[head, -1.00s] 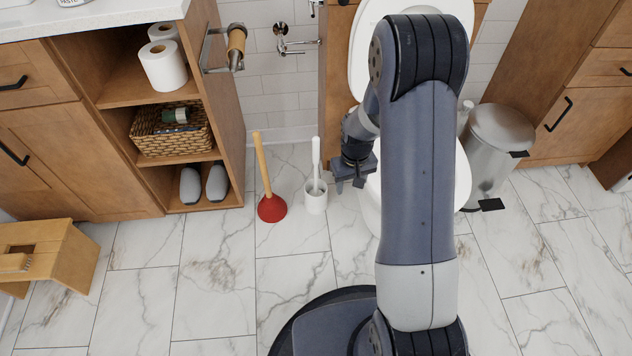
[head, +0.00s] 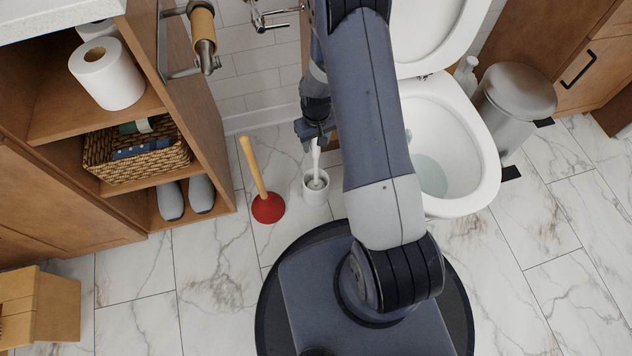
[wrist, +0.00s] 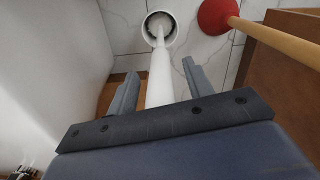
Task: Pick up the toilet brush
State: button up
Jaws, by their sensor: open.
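The white toilet brush (head: 315,160) stands in its white round holder (head: 316,192) on the floor, between the plunger and the toilet. In the wrist view the brush handle (wrist: 160,80) runs up from the holder (wrist: 159,30) between the two fingers. My gripper (head: 314,132) is at the top of the handle, pointing down. In the wrist view my gripper (wrist: 158,88) is open, with a finger on each side of the handle and a gap visible on both sides. The brush head is mostly hidden inside the holder.
A plunger with a red cup (head: 268,208) and wooden handle stands just left of the holder. The toilet (head: 462,150) is to the right, with a metal bin (head: 515,100) beyond it. A wooden shelf unit (head: 190,120) is at left. Marble floor in front is open.

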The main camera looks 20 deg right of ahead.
jog(key=shift+r, duration=0.1)
jog(key=c, duration=1.1)
jog(key=shift+o, duration=0.2)
